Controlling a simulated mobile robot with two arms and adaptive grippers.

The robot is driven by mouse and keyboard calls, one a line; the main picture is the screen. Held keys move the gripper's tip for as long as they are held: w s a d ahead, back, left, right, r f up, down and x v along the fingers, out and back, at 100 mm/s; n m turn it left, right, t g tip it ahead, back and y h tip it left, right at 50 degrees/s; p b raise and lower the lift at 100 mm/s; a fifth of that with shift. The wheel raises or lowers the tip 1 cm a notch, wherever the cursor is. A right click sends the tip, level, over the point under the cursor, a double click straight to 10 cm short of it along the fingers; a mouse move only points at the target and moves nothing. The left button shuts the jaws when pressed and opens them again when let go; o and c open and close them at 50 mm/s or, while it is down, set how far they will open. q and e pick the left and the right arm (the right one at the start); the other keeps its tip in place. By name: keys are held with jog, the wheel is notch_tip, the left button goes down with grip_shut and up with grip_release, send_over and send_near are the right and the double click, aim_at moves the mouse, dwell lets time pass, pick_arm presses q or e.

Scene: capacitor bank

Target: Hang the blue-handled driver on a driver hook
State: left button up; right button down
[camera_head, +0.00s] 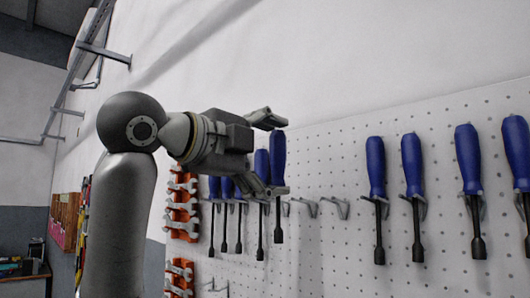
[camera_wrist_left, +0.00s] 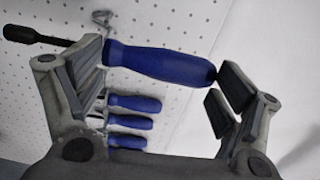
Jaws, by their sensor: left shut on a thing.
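My left gripper (camera_head: 268,153) is shut on a blue-handled driver (camera_head: 278,158), with one finger at the top end of the handle and the other at its lower end. The driver hangs upright, dark shaft down, in front of the pegboard. In the left wrist view the driver (camera_wrist_left: 160,64) spans the fingers (camera_wrist_left: 160,80), shaft pointing left. Empty driver hooks (camera_head: 308,207) sit on the board just right of the held driver; one hook (camera_wrist_left: 103,18) shows above it in the wrist view. I cannot tell whether the driver touches a hook. My right gripper is out of view.
Several similar blue drivers hang left of the held one (camera_head: 214,188) and several more hang to the right (camera_head: 375,168). Orange racks with wrenches (camera_head: 182,205) are at the left. The white pegboard (camera_head: 330,250) is bare below the empty hooks.

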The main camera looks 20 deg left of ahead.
pick_arm(q)
jog(key=shift+x, duration=1.2)
jog(key=shift+f+p+x, duration=0.25)
jog(key=shift+p+x, duration=0.05)
jog(key=shift+x, duration=1)
jog(key=shift+w+d, duration=0.15)
jog(key=shift+w, duration=0.4)
jog(key=shift+r, duration=0.1)
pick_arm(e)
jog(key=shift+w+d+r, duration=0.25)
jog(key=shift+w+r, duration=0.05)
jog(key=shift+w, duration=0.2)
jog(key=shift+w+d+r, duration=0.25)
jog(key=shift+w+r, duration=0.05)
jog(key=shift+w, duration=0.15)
pick_arm(q)
jog(key=shift+f, duration=0.2)
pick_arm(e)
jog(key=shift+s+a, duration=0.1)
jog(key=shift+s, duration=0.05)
pick_arm(q)
jog(key=shift+w+f, duration=0.15)
jog(key=shift+c, duration=0.3)
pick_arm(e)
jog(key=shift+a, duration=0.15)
